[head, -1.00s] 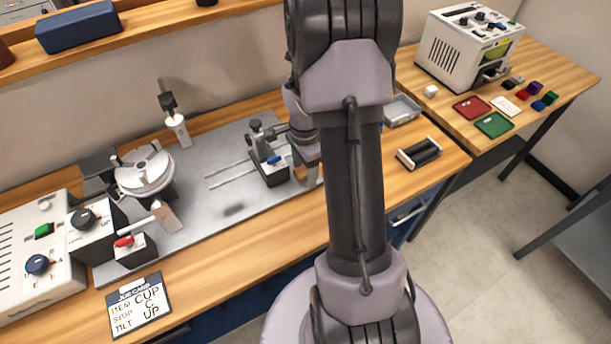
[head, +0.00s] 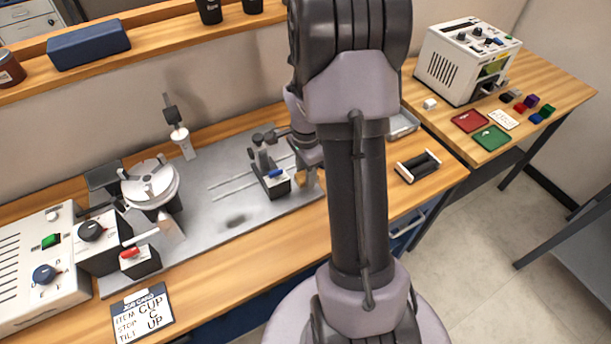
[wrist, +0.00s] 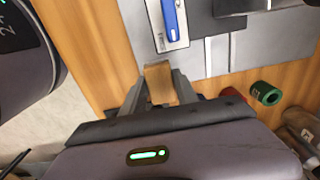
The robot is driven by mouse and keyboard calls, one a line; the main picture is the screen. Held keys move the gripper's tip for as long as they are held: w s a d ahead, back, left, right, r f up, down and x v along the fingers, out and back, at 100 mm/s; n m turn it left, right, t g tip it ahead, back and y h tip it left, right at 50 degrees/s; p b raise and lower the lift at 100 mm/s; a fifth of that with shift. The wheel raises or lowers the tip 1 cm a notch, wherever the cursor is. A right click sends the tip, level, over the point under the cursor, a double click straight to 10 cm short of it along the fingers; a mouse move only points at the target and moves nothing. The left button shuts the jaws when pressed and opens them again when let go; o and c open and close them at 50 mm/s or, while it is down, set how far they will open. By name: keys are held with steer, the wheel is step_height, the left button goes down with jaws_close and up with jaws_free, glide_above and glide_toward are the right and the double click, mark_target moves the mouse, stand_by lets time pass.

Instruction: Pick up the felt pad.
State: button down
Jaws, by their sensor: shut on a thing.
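The felt pad appears as a small tan block (wrist: 160,83) between my fingers in the wrist view. My gripper (wrist: 160,97) is shut on it, with one finger on each side. In the head view the tan pad (head: 307,179) shows under my gripper (head: 310,165), at the right end of the grey plate, just right of the small stop with a blue lever (head: 276,174). My arm hides part of this area. I cannot tell whether the pad still touches the bench.
A grey plate (head: 235,190) carries a round chuck (head: 152,185) at left. A black-ended roller holder (head: 418,166) lies right of my arm. In the wrist view a green ring (wrist: 265,93) and a red piece (wrist: 232,93) lie close to my gripper's right.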

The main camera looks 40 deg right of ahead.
steer(key=s+a, duration=0.1)
steer(key=s, duration=0.4)
steer(key=s+a+p, duration=0.1)
steer(key=s, duration=0.4)
steer(key=s+a+r+p, duration=0.1)
steer(key=s, duration=0.4)
steer(key=shift+s+a+r, duration=0.1)
steer(key=shift+s+a, duration=0.15)
steer(key=shift+a, duration=0.15)
